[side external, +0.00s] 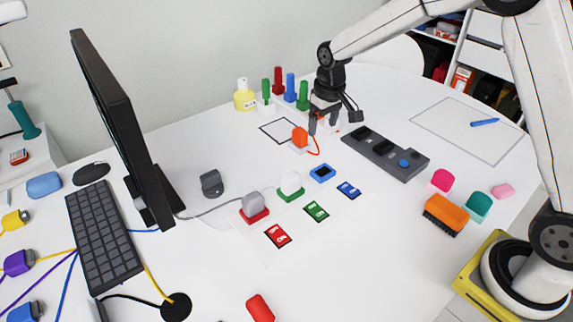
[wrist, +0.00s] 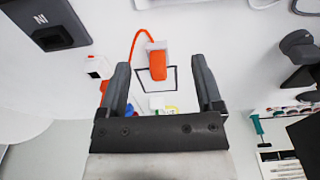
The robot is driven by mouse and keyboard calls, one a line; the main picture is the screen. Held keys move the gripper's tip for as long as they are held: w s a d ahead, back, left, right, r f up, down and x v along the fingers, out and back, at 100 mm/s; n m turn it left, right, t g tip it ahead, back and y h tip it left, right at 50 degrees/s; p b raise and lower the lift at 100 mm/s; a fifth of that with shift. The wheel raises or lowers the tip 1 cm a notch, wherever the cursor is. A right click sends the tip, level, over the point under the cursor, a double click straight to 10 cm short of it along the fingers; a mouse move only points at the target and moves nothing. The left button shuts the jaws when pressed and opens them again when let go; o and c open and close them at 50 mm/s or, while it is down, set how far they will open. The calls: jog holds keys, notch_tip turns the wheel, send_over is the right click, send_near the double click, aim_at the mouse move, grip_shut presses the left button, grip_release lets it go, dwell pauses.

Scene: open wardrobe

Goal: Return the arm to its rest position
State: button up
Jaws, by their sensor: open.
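My arm reaches in from the upper right, and my gripper (side external: 322,122) hangs over the table in the side external view. In the wrist view my gripper (wrist: 160,72) is open, with its two dark fingers apart and nothing held between them. An orange plug (side external: 300,136) with a white base and an orange cable stands by the black-outlined square (side external: 277,128), to the left of my gripper. In the wrist view the orange plug (wrist: 157,65) appears between the fingertips, apart from both. Whether my gripper is directly above it I cannot tell.
A dark grey block with slots (side external: 385,154) lies right of my gripper. Several coloured bottles (side external: 278,82) stand behind it. A monitor (side external: 125,125) and keyboard (side external: 103,235) are at left. An orange brush (side external: 446,213) lies at right front. The outlined area (side external: 455,130) is mostly bare.

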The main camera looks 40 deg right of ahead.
jog(key=s+a+f+t, duration=0.1)
jog(key=s, duration=2)
jog(key=shift+s+a+f, duration=0.15)
jog(key=shift+a+f, duration=0.1)
jog(key=shift+f, duration=0.1)
